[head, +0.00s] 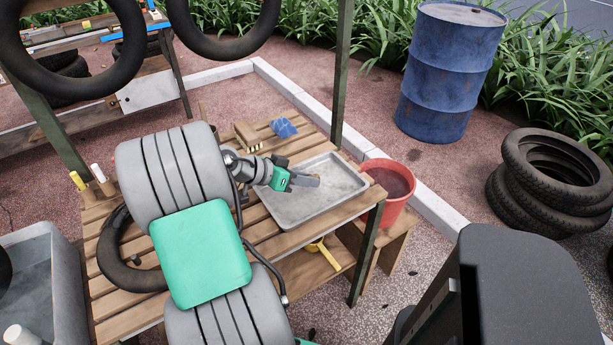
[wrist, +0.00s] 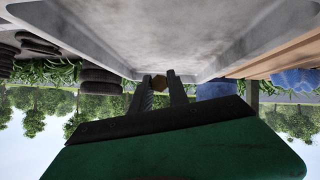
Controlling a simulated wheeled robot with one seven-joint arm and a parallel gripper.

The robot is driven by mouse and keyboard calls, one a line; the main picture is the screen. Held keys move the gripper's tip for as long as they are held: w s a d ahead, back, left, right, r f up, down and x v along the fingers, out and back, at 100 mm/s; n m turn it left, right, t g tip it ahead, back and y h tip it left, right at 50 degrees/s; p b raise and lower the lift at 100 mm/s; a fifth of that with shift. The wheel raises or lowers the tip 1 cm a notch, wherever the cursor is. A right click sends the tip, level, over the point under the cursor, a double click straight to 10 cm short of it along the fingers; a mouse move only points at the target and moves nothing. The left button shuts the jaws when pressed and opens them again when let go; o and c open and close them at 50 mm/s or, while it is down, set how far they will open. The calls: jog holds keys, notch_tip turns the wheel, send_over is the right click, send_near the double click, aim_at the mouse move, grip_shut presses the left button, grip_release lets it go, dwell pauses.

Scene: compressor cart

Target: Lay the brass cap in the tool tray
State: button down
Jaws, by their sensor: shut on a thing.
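The tool tray (head: 338,188) is a shallow grey metal tray on the slatted wooden bench. My gripper (head: 312,181) is over the tray, its fingers pointing right across it. In the wrist view, which appears upside down, my gripper (wrist: 161,88) is shut on a small brown-gold piece, the brass cap (wrist: 159,80), between the fingertips. The tray (wrist: 160,35) fills the top of that view, close to the fingers. The cap is hidden or too small to make out in the head view. I cannot tell whether it touches the tray.
A red bucket (head: 391,190) stands close to the tray's right. A blue barrel (head: 448,75) and stacked tyres (head: 550,185) are farther off.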

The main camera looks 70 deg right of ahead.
notch_tip(320, 180, down, 2)
jog(key=shift+f+b, duration=0.1)
jog(key=shift+b, duration=0.4)
jog(key=c, duration=1.2)
grip_release()
jog(key=v, duration=0.8)
jog(key=shift+p, duration=0.3)
